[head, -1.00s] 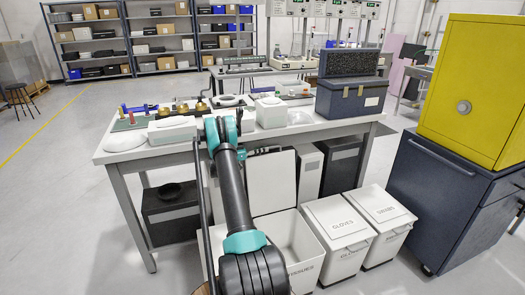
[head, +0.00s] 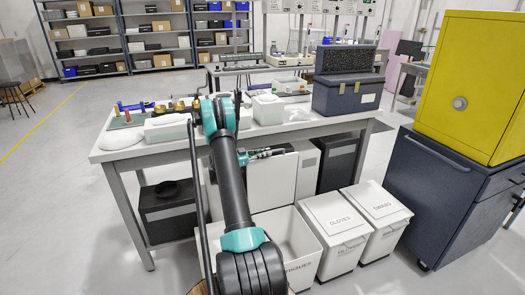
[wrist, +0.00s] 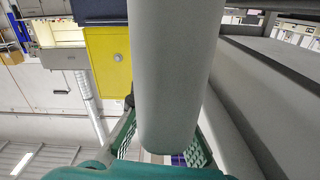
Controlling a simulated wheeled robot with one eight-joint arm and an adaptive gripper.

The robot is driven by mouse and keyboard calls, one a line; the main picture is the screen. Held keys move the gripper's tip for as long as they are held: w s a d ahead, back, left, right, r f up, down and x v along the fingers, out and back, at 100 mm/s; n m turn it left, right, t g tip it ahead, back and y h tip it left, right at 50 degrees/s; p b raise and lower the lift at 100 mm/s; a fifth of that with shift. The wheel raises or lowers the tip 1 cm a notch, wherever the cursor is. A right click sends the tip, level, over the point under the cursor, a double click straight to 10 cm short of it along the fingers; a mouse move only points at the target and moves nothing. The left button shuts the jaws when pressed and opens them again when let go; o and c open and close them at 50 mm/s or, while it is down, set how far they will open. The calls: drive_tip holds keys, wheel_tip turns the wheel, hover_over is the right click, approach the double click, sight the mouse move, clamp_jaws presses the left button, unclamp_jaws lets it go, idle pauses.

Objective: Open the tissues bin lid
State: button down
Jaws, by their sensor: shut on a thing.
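The tissues bin (head: 302,262) stands on the floor in front of the table, its open white inside visible and its label partly hidden by my arm. Its white lid (head: 272,190) stands upright at the back of the bin. My gripper (head: 262,153) is at the lid's top edge, partly behind my arm. In the wrist view, the teal fingers of my gripper (wrist: 158,140) lie on both sides of a pale grey panel (wrist: 170,70), which looks like the lid, and are shut on it.
The closed gloves bin (head: 335,225) and a second closed bin (head: 377,212) stand to the right. A dark cabinet (head: 435,200) with a yellow box (head: 470,75) is farther right. The white table (head: 190,150) holds several items behind the lid. Open floor lies left.

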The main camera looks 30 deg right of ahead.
drive_tip(key=shift+s+a, duration=0.1)
drive_tip(key=c, duration=1.6)
unclamp_jaws()
drive_tip(key=v, duration=1.2)
drive_tip(key=shift+f, duration=0.1)
